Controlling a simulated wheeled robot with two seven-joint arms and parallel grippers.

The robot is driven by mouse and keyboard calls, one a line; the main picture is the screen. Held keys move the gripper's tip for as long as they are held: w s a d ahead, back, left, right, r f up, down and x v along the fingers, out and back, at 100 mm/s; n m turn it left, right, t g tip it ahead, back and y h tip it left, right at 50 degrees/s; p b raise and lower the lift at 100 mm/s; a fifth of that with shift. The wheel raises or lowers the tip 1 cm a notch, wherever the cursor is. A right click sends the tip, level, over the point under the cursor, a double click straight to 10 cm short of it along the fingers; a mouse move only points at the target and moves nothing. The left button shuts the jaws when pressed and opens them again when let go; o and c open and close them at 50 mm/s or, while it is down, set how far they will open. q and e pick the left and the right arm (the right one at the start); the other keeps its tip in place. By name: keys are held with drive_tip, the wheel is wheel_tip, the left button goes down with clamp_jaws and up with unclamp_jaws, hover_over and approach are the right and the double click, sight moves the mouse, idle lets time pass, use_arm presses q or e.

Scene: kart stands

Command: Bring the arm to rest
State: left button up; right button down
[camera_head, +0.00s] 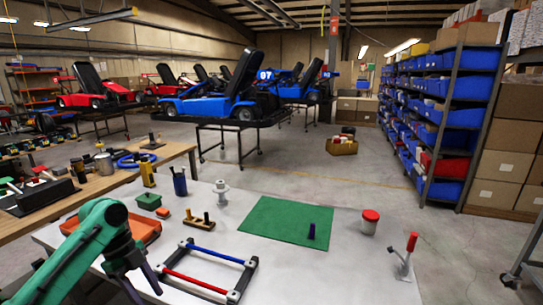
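My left arm comes in green from the left. Its gripper (141,286) hangs low over the near left of the white table (350,280). Its two dark fingers look spread apart, with nothing seen between them. The fingers are left of a black frame (235,291) with a blue rod and a red rod. My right arm and gripper are not in view.
A red-lidded jar (369,224) and a red-handled clamp (405,262) stand right. A pegged wooden block (199,221), white spool (221,195) and orange tray (148,232) stand left. The front right tabletop is clear.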

use_arm(q)
drive_tip(key=s+d+f+n+t+y, duration=0.1)
drive_tip(key=s+d+f+n, duration=0.4)
drive_tip(key=f, duration=0.3)
drive_tip(key=s+d+f+n+t, duration=0.2)
drive_tip(key=s+d+f+n, duration=0.15)
drive_tip(key=d+f, duration=0.3)
drive_tip(key=s+a+n+t+y, duration=0.25)
drive_tip(key=s+a+n, duration=0.45)
drive_tip(key=n, duration=0.4)
drive_tip(key=s+f+g, duration=0.1)
drive_tip(key=s+f, duration=0.1)
drive_tip(key=f, duration=1)
drive_tip(key=s+f+g, duration=0.1)
drive_tip(key=s+f, duration=0.1)
drive_tip(key=f, duration=1)
drive_tip(key=s+a+f+g, duration=0.1)
drive_tip(key=s+a+f, duration=0.1)
drive_tip(key=s+f, duration=1.1)
drive_tip(key=s, duration=0.3)
drive_tip(key=shift+s+f, duration=0.15)
drive_tip(key=shift+f, duration=0.2)
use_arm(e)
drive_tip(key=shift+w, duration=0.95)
use_arm(q)
drive_tip(key=shift+m+y, duration=0.25)
